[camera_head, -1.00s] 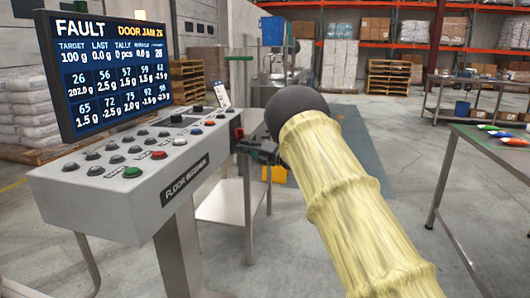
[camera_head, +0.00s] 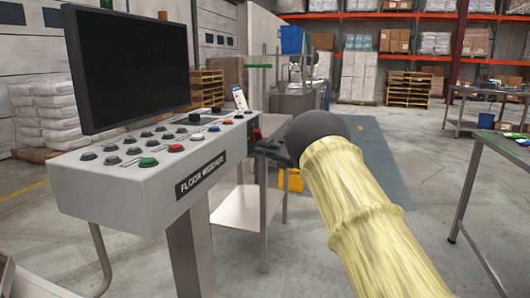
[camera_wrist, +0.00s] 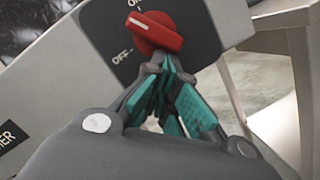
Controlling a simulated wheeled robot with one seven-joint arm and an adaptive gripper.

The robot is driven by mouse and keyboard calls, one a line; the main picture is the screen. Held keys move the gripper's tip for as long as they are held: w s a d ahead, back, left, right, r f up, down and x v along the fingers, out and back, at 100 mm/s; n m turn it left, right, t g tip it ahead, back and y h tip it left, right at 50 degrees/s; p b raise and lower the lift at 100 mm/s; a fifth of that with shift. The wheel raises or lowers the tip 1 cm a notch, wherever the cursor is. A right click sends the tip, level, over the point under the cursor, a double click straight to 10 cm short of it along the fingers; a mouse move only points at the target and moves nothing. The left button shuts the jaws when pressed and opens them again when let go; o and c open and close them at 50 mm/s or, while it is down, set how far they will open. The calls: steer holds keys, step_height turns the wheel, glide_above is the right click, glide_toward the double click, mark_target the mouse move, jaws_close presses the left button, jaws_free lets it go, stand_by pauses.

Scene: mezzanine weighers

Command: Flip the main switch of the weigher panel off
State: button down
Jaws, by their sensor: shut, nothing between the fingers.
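The weigher panel (camera_head: 165,178) is a grey sloped console lettered "FLOOR WEIGHER", with a dark, blank screen (camera_head: 125,70) above it. Its main switch is a red rotary knob (camera_wrist: 158,35) on the console's side plate, and its edge also shows in the head view (camera_head: 257,134). ON and OFF labels are printed beside the knob. Its white mark points to the upper left, between the two labels. My gripper (camera_wrist: 162,64) is shut and empty, its fingertips at the knob's lower edge. I cannot tell whether they touch it. In the head view my gripper (camera_head: 270,149) is partly hidden by my arm.
Several push buttons (camera_head: 149,162) cover the console top. A metal stand (camera_head: 245,205) is behind the console. A steel table (camera_head: 485,160) is at the right edge. Pallets and racks stand at the back. The floor between is open.

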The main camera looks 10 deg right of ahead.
steer(key=shift+w+f, duration=0.1)
steer(key=shift+f, duration=0.1)
steer(key=shift+w+f+n+b, duration=0.1)
steer(key=shift+w+n+b, duration=0.05)
steer(key=shift+n+b, duration=0.75)
steer(key=shift+d+y, duration=0.1)
steer(key=shift+y, duration=0.2)
steer(key=shift+w+d+n+b, duration=0.15)
steer(key=shift+w+n+b, duration=0.15)
steer(key=shift+n+b, duration=0.65)
steer(key=shift+w+d+f+n+g+y+b, duration=0.15)
steer(key=shift+w+n+g+y+b, duration=0.1)
steer(key=shift+n+b, duration=0.4)
steer(key=shift+w+d+r+n+g+y+b, duration=0.15)
steer(key=shift+n+y+b, duration=0.1)
steer(key=shift+n+b, duration=0.4)
steer(key=shift+f, duration=0.1)
steer(key=shift+w+d+r+n+g+y+b, duration=0.15)
steer(key=shift+w+n+g+y+b, duration=0.1)
steer(key=shift+n+b, duration=0.65)
steer(key=shift+w+d+r+n+g+y+b, duration=0.2)
steer(key=shift+n+b, duration=0.3)
steer(key=shift+n, duration=0.65)
steer(key=shift+w+d+b, duration=0.1)
steer(key=shift+w+b, duration=0.2)
steer(key=shift+b, duration=0.15)
stand_by(0.5)
